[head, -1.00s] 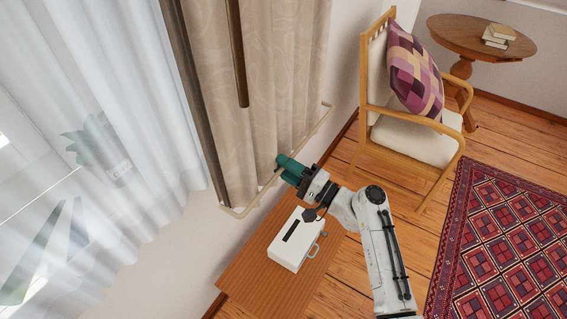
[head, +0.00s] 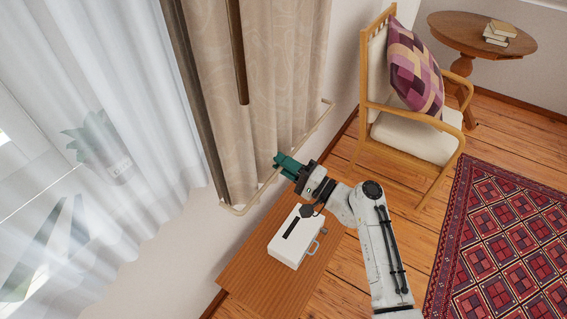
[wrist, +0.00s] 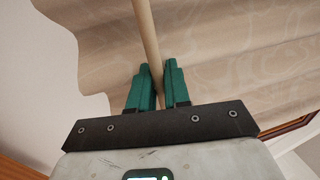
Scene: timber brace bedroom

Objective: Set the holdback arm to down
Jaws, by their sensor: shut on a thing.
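The holdback arm (head: 316,124) is a thin pale beige bar running across the front of the beige patterned curtain (head: 287,60) in the head view, with a bent corner at its lower left. My gripper (head: 280,162) has green fingers and is at the bar's middle. In the wrist view the bar (wrist: 147,35) passes between the two green fingers of my gripper (wrist: 158,75), which are shut on it. The part of the bar behind the fingers is hidden.
A wooden bench (head: 238,267) with a white case (head: 290,247) lies below my arm. A sheer white curtain (head: 130,60) hangs at left. A wooden armchair (head: 420,138) with a patchwork cushion (head: 413,70) stands at right, near a patterned rug (head: 500,230).

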